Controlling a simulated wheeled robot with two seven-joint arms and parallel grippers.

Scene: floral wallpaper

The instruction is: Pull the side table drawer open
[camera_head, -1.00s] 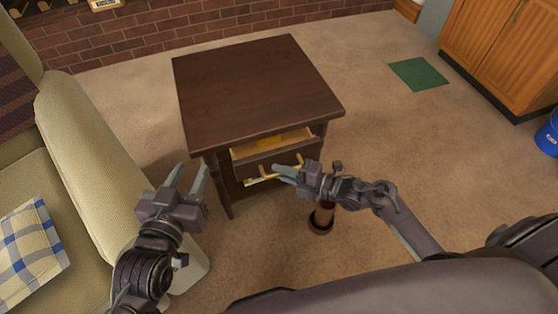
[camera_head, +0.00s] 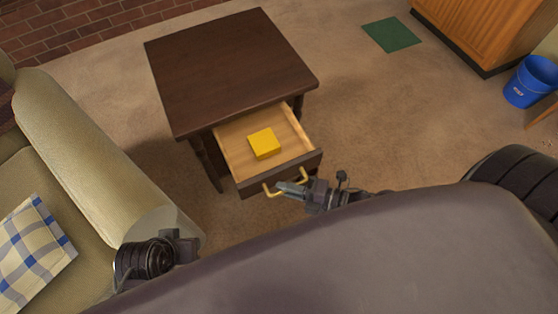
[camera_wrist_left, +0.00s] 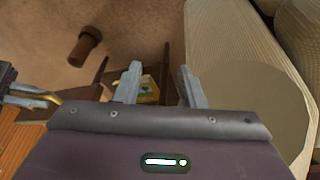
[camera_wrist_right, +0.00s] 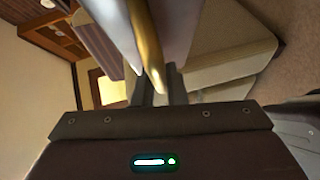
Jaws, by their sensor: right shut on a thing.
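The dark brown side table (camera_head: 230,70) stands ahead of me. Its drawer (camera_head: 229,150) is pulled well out, showing a light wood inside. A yellow block (camera_head: 264,143) lies in it and also shows in the left wrist view (camera_wrist_left: 149,86). The brass handle (camera_head: 269,190) is on the drawer's dark front. My right gripper (camera_head: 284,187) is shut on the handle, which runs between its fingers in the right wrist view (camera_wrist_right: 148,50). My left gripper (camera_wrist_left: 160,75) is open and empty, left of the drawer; in the head view its fingers are mostly hidden.
A beige sofa (camera_head: 95,165) with a checked cushion (camera_head: 35,245) stands close on the left. A green mat (camera_head: 391,35), a wooden cabinet (camera_head: 480,30) and a blue bucket (camera_head: 530,82) are at the back right. Carpet right of the table is clear.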

